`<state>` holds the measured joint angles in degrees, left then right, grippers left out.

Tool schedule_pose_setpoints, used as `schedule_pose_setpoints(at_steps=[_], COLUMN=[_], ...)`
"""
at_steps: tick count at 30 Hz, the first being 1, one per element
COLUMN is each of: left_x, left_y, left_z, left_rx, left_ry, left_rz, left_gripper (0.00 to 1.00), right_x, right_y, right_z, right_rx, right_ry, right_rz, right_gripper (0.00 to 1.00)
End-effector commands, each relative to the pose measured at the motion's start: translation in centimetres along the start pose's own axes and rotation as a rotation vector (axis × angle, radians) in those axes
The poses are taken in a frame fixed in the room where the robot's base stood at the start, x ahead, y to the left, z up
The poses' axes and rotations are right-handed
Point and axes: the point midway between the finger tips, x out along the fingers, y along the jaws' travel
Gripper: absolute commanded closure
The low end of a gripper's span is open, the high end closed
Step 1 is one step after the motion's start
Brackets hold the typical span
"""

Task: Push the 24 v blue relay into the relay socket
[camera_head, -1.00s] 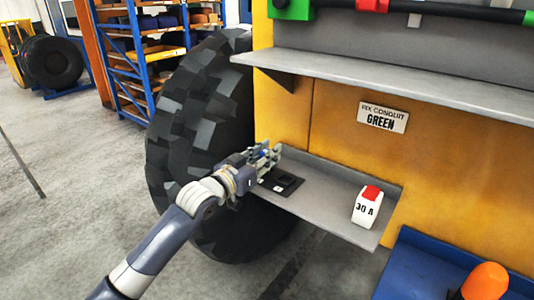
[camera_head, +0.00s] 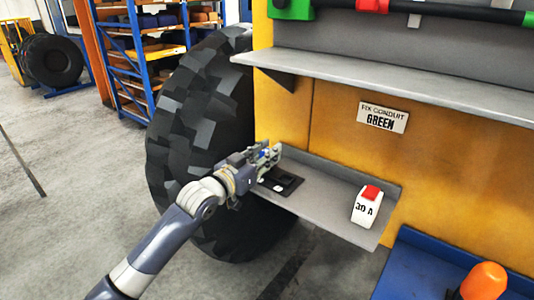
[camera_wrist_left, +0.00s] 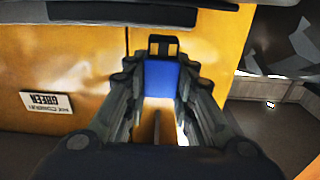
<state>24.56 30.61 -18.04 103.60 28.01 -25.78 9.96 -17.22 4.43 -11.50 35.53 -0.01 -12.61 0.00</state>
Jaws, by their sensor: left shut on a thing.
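My left gripper (camera_head: 266,156) is at the left end of the lower grey shelf, above and just behind a flat black piece, in front of the yellow panel. It is shut on the blue relay (camera_wrist_left: 163,80), which shows between the fingers in the left wrist view with a black part at its far end. In the head view only a speck of blue shows between the fingers. The flat black piece (camera_head: 285,183) on the shelf looks like the relay socket; it has a raised dark part and a small white mark. My right gripper is not in view.
A white block with a red top, marked 30 A (camera_head: 366,208), stands on the lower shelf (camera_head: 325,203) to the right. An upper shelf (camera_head: 400,86) overhangs. A large tyre (camera_head: 200,135) stands left. A blue surface (camera_head: 425,268) with an orange object (camera_head: 485,282) is lower right.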

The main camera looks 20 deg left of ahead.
Motion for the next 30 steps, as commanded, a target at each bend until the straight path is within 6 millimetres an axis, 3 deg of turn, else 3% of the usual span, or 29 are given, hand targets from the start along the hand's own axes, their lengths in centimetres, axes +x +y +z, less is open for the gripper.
schedule_pose_setpoints(at_steps=[30], left_x=[0.0], left_y=[0.0], left_z=[1.2], left_rx=[0.0], left_ry=[0.0], left_rz=[0.0], left_gripper=[1.0], right_x=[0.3], right_y=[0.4], right_z=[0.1], right_rx=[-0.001], right_ry=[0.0], right_rz=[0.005], right_gripper=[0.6])
